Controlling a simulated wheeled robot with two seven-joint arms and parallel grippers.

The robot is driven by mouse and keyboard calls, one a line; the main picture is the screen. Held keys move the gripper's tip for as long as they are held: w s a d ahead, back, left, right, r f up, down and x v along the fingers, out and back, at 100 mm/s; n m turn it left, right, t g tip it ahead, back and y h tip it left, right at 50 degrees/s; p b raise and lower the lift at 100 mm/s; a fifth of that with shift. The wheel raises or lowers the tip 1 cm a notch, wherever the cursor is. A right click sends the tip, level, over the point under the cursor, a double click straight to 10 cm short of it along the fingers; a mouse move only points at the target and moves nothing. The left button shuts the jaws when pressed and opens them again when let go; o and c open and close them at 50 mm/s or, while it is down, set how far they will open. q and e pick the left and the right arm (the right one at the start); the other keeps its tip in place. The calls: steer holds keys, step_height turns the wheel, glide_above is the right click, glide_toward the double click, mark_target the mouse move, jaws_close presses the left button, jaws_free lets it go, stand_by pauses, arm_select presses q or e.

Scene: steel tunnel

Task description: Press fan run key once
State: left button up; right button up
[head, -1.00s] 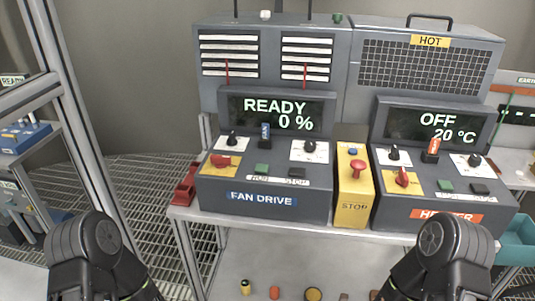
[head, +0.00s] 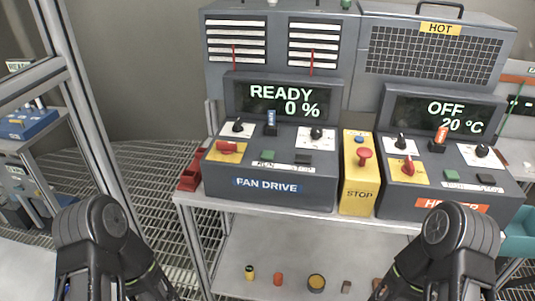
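The fan drive (head: 268,186) is a dark grey console on the bench, with a blue FAN DRIVE label. Its display (head: 280,101) reads READY and 0 %. Its run key is the small green key (head: 268,155) on the sloped panel, above the RUN lettering. A dark stop key (head: 304,159) sits to its right. A red rotary handle (head: 227,147) on a yellow plate is to its left. Black knobs and a blue-tagged switch (head: 270,122) sit above the keys. Only dark links of my two arms show at the bottom left and right; neither gripper's fingers are visible.
A yellow STOP box with a red mushroom button (head: 364,155) stands right of the fan drive. Beyond it is the heater console (head: 450,206), reading OFF and 20 °C. A red bracket (head: 192,171) is at the bench's left end. Small items lie on the lower shelf (head: 262,252).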

arm_select(q)
jaws_close()
stand_by(1.2)
